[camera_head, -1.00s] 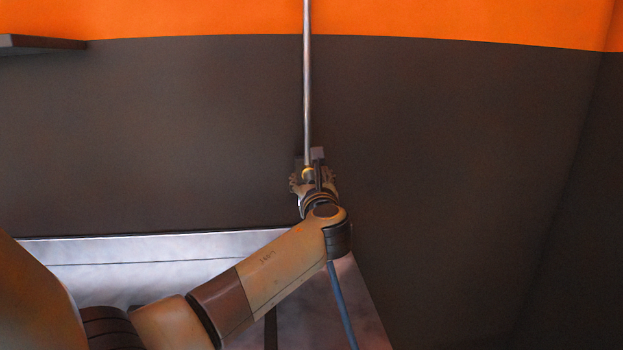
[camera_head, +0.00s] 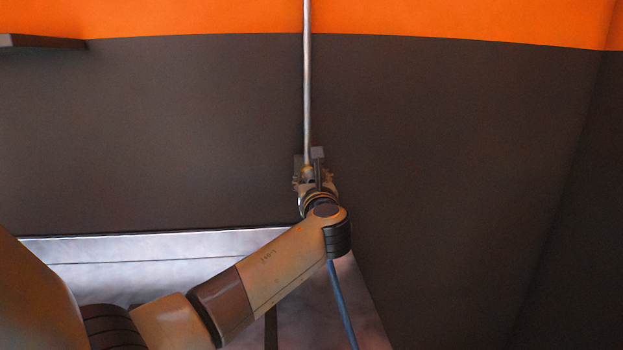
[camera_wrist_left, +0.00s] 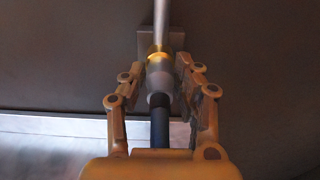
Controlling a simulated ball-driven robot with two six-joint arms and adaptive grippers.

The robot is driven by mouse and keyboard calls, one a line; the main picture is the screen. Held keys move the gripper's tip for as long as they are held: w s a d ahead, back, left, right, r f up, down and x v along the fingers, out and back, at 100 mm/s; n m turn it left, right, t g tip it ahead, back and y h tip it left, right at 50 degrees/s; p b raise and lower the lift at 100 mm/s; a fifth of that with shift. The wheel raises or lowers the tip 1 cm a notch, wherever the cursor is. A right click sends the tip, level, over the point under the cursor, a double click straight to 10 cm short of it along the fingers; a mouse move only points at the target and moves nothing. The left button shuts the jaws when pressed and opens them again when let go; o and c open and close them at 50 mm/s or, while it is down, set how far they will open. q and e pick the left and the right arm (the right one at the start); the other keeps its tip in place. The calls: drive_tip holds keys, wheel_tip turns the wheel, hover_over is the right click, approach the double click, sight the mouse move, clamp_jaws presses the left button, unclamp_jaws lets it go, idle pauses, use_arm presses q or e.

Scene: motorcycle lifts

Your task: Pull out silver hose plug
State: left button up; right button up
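The silver hose plug (camera_wrist_left: 159,76) shows in the left wrist view at the lower end of a metal pipe (camera_wrist_left: 162,25), below a gold-coloured ring (camera_wrist_left: 158,56). A blue hose (camera_wrist_left: 160,125) hangs from the plug toward my wrist. In the head view my left gripper (camera_head: 311,174) is at the pipe's lower end and largely hides the plug. My right gripper is in neither view.
The pipe (camera_head: 307,85) runs up a dark wall (camera_head: 450,140) with an orange band (camera_head: 450,18) above. A metal worktop (camera_head: 150,262) lies below on the left, under my left arm. A dark shelf (camera_head: 40,42) is at the upper left.

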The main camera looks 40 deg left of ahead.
sight(313, 180)
use_arm(q)
clamp_jaws()
drive_tip(key=shift+d, duration=0.1)
drive_tip(key=shift+p+v, duration=0.55)
drive_tip(key=shift+v, duration=0.85)
drive_tip(key=shift+p+v, duration=0.4)
drive_tip(key=shift+v, duration=1.1)
drive_tip(key=shift+b+x, duration=0.55)
drive_tip(key=shift+x, duration=1.35)
